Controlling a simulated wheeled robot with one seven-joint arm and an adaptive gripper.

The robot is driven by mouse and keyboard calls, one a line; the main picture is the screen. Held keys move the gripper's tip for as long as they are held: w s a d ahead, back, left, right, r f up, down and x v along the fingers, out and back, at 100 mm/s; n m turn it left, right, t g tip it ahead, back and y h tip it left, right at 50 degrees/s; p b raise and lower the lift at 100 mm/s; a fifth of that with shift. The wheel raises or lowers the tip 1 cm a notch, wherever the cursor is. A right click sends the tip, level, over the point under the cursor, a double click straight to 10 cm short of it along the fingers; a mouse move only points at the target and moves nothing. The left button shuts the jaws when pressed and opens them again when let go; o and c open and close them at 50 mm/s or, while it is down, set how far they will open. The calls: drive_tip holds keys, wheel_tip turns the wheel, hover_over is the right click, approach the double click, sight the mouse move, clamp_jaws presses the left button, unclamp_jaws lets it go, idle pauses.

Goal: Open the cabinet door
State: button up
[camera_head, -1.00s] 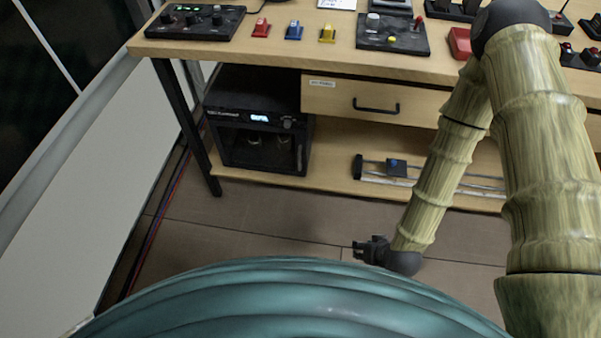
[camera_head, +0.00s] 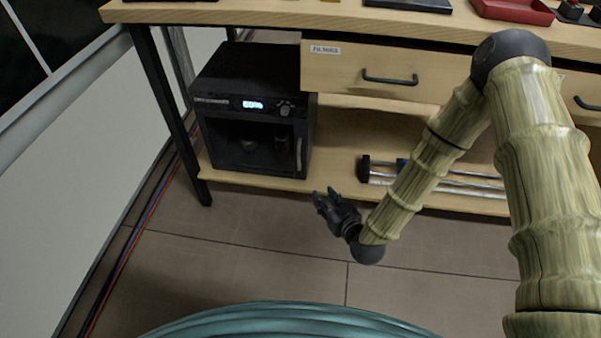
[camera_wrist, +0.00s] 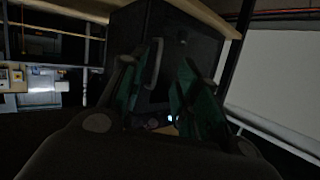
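A black dry cabinet (camera_head: 254,110) with a lit display stands on the lower shelf under the desk in the head view. Its glass front door (camera_head: 250,146) is closed, with a vertical handle (camera_head: 299,154) at its right edge. My gripper (camera_head: 325,199) is in front of the cabinet, below and right of the handle, and apart from it. In the wrist view the dark cabinet (camera_wrist: 185,45) lies ahead, and the pale handle (camera_wrist: 153,62) shows between my gripper's (camera_wrist: 165,75) two green-padded fingers. The fingers are spread, with nothing held.
A desk drawer (camera_head: 350,80) with a black handle is above and right of the cabinet. A metal rail device (camera_head: 440,183) lies on the shelf (camera_head: 240,180). A black desk leg (camera_head: 170,120) stands left of the cabinet. Red and blue cables run along the left floor. The floor (camera_head: 230,235) in front is clear.

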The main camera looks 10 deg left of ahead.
drive_tip(key=t+y+b, duration=0.2)
drive_tip(key=b, duration=0.3)
approach(299, 160)
drive_tip(key=s+d+f, duration=0.1)
drive_tip(key=s+d, duration=0.1)
drive_tip(key=shift+n+t, duration=0.4)
drive_tip(key=shift+t, duration=0.1)
drive_tip(key=b+x, duration=0.2)
drive_tip(key=x, duration=0.3)
drive_tip(key=b+x, duration=0.2)
drive_tip(key=x, duration=0.3)
drive_tip(key=shift+s+a+r+b, duration=0.1)
drive_tip(key=shift+s+a+b, duration=0.05)
drive_tip(key=shift+a+b, duration=0.2)
drive_tip(key=shift+x, duration=0.95)
drive_tip(key=shift+r, duration=0.1)
drive_tip(key=shift+c, duration=0.5)
clamp_jaws()
